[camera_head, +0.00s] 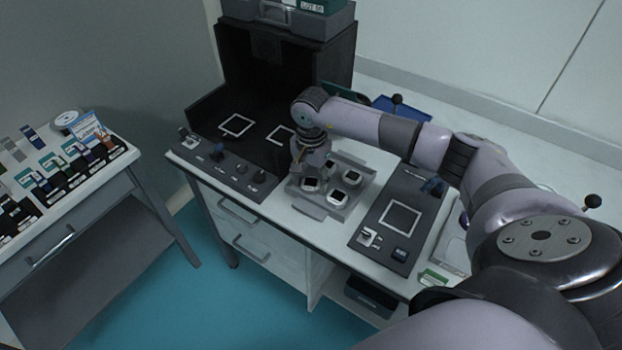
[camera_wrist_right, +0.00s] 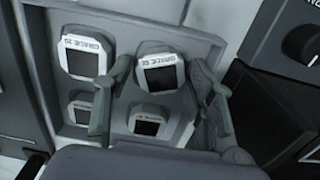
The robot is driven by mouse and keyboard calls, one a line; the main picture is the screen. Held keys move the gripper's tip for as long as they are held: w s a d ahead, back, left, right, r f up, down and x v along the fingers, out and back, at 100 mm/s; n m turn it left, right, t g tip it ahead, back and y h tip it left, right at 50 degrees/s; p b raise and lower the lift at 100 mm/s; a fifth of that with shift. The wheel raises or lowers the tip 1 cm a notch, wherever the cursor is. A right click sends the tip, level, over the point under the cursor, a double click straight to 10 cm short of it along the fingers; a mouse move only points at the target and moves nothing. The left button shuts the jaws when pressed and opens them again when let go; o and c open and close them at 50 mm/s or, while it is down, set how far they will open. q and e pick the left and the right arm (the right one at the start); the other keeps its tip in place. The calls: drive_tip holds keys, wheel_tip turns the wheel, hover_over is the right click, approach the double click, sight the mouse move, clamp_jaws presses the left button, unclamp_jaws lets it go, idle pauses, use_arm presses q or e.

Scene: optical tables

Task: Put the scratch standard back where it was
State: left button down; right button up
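The grey tray (camera_head: 355,205) stands on the white table under my right gripper (camera_head: 309,172). It holds several light blocks with dark square windows; I cannot tell which is the scratch standard. In the right wrist view, a labelled block (camera_wrist_right: 160,72) lies between the fingertips of my right gripper (camera_wrist_right: 160,68). The fingers are apart on either side of it, and contact is not clear. Another labelled block (camera_wrist_right: 84,52) is left of it, and two smaller-looking blocks (camera_wrist_right: 80,111) (camera_wrist_right: 147,122) are nearer the palm. My left gripper is out of view.
A dark panel with knobs (camera_head: 237,169) and a black booth (camera_head: 233,60) stand left of the tray. A dark plate with a white square outline (camera_head: 376,239) lies to the right. A side table (camera_head: 74,205) with several samples is at far left.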

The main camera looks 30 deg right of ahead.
sight(311, 183)
drive_tip(key=shift+r+p, duration=0.55)
drive_tip(key=shift+p, duration=0.1)
wheel_tip(311, 183, up, 12)
drive_tip(key=b, duration=0.2)
